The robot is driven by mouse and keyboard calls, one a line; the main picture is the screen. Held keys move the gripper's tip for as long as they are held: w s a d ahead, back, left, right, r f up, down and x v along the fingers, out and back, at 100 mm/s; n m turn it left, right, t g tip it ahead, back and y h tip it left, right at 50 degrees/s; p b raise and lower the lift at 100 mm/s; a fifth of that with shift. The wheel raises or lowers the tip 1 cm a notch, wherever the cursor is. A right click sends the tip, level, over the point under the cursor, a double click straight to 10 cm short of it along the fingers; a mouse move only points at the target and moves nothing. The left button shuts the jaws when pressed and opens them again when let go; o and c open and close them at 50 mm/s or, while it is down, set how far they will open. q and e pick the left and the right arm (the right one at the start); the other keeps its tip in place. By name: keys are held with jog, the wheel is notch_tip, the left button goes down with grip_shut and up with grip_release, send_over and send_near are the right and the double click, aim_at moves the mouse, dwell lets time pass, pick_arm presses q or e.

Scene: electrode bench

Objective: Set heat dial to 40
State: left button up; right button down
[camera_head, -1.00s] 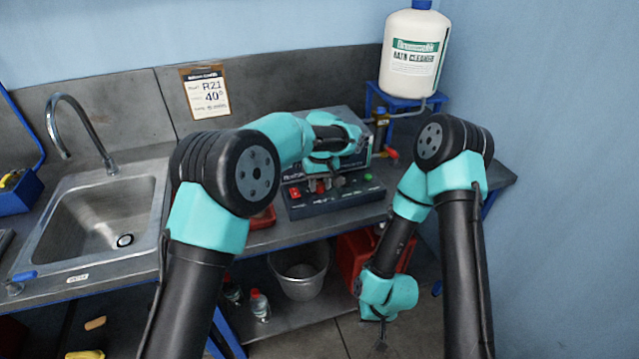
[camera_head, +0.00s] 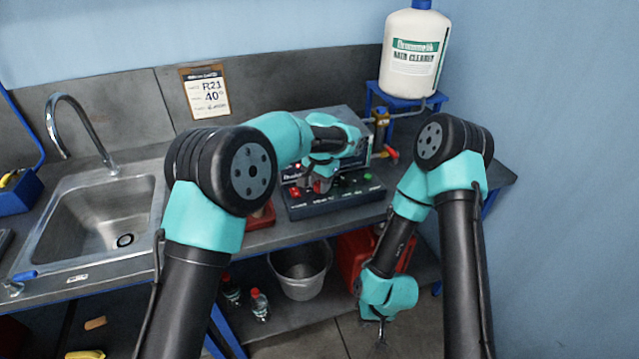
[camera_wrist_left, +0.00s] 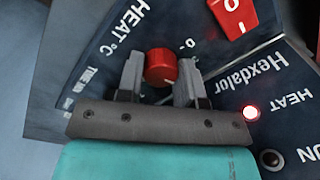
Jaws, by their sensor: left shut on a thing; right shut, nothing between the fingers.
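The red heat dial (camera_wrist_left: 161,66) sits between the two fingers of my left gripper (camera_wrist_left: 160,80) in the left wrist view, beside the "HEAT °C" lettering. My left gripper is shut on it. A "0" mark shows near the dial's edge; most of its scale is hidden, so I cannot read its setting. In the head view my left gripper (camera_head: 318,184) is over the dark control panel (camera_head: 345,202), and the dial is mostly hidden there. My right gripper (camera_head: 381,328) is shut and empty, hanging low in front of the bench.
A red rocker switch (camera_wrist_left: 234,14) and a lit red lamp (camera_wrist_left: 250,112) are near the dial. A wall card (camera_head: 206,92) reads R21 and 40°. A bath cleaner jug (camera_head: 414,55) stands at the back right. A sink (camera_head: 100,215) is at left.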

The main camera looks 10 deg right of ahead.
pick_arm(q)
jog(key=shift+m, duration=1)
jog(key=o, duration=0.9)
jog(key=r, duration=1.7)
jog(key=shift+s+d+r, duration=0.2)
jog(key=shift+s+r, duration=0.05)
jog(key=shift+s, duration=0.1)
